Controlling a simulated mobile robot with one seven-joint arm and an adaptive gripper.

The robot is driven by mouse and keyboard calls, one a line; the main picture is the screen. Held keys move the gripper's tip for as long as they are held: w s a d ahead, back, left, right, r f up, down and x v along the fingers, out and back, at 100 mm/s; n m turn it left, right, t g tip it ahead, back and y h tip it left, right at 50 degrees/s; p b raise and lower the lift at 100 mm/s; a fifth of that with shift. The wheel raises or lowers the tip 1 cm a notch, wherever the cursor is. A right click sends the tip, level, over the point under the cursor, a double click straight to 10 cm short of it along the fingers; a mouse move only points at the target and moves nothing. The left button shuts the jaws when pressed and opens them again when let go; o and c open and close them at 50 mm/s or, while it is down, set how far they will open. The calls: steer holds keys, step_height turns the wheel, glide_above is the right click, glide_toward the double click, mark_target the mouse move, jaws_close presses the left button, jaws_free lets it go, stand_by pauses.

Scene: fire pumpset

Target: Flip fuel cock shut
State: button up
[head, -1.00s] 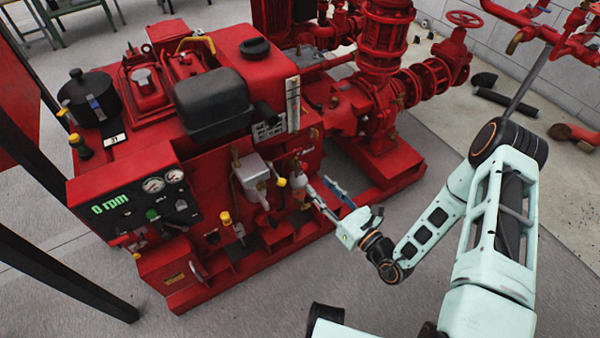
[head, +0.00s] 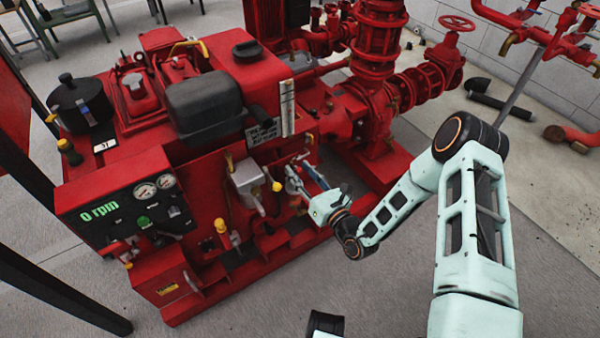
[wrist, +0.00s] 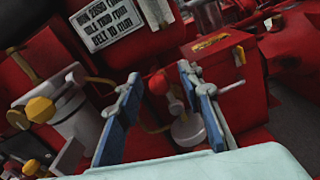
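My gripper (head: 299,169) is at the front right side of the red pump engine (head: 135,185). In the wrist view its two blue-padded fingers (wrist: 160,80) are apart with nothing held. A small red ball knob (wrist: 157,84) shows between the fingertips, beside a grey round-bodied fitting (wrist: 187,127). These look like the fuel cock and its bowl, but no label confirms it. Whether the fingers touch the knob, I cannot tell. In the head view, my gripper largely hides this spot.
A grey box with a yellow knob (head: 277,186) sits just left of my gripper; the yellow knob also shows in the wrist view (wrist: 40,109). A red box (wrist: 218,72) stands beyond the right finger. A panel reading 0 rpm (head: 130,208) is further left. Open floor lies in front.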

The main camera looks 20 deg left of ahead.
steer(key=shift+c, duration=0.4)
jaws_close()
steer(key=shift+w, duration=0.1)
steer(key=w+d+f+m, duration=0.3)
steer(key=f+m, duration=0.2)
steer(key=m, duration=1.3)
steer(key=shift+w+d+f, duration=0.2)
steer(key=shift+w, duration=0.1)
stand_by(0.4)
